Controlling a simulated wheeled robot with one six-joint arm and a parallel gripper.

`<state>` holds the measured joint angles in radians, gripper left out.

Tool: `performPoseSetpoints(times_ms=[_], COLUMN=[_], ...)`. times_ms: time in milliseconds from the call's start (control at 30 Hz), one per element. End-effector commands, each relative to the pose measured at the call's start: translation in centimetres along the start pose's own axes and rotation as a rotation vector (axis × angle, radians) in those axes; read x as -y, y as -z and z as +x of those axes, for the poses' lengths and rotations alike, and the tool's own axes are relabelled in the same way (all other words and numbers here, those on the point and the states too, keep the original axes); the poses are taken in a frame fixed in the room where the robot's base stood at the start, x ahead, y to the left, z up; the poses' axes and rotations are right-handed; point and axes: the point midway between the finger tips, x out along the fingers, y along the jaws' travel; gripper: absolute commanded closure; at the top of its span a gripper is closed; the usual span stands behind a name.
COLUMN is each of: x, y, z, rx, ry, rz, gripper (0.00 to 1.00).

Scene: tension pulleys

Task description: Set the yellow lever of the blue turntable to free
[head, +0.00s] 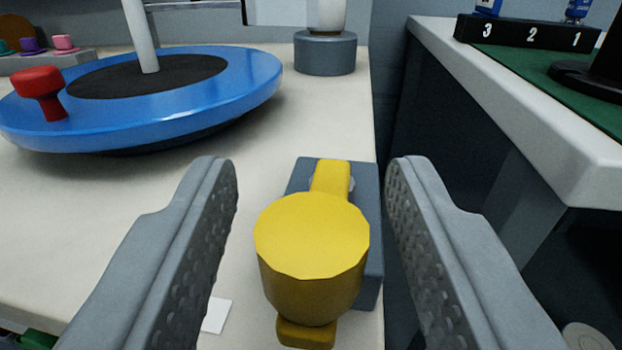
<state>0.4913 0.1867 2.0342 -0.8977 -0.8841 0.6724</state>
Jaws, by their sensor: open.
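The yellow lever (311,240) has a thick round knob facing me and an arm running back to a grey-blue block (370,235) near the right edge of the cream table. My gripper (310,175) is open, with one finger on each side of the lever. Gaps show between both fingers and the knob. The blue turntable (200,103) lies behind to the left, with a black centre, a pale upright post and a red knob (39,86) on its rim. Any lever markings are hidden or too small to read.
A grey cylindrical base (325,54) stands at the back of the cream table (150,215). A gap separates this table from another at right, which bears a green mat (535,70) and a black numbered rack (528,36). Small coloured pieces stand at far left.

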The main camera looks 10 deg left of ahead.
Motion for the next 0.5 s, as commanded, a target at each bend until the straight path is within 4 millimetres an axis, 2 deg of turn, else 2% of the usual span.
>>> performPoseSetpoints(times_ms=[167, 367, 500], x=[-0.01, -0.02, -0.02], y=[0.01, 0.02, 0.02], z=[-0.02, -0.03, -0.04], rx=[0.000, 0.000, 0.000], ry=[0.000, 0.000, 0.000], rz=[0.000, -0.001, -0.001], gripper=[0.59, 0.98, 1.00])
